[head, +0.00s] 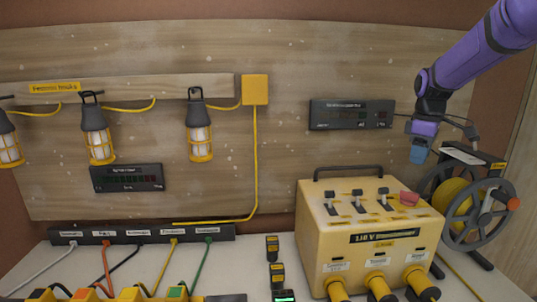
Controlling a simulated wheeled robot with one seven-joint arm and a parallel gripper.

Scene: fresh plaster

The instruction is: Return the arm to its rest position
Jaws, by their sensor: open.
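My purple arm reaches in from the upper right. My gripper (420,148), at the end of it past a black wrist joint, hangs in the air above the right rear of the cream power box (350,246). It is small and partly hidden by the wrist, and I see nothing held in it. It looks apart from the box and from the cable reel (471,208) at its right.
The box carries switches, a dark handle and a red piece (409,198) on top. A power strip (142,235) with coloured cables lies at left. Caged lamps (199,138) hang on the wooden board (190,55). Small black-yellow blocks (277,274) stand left of the box.

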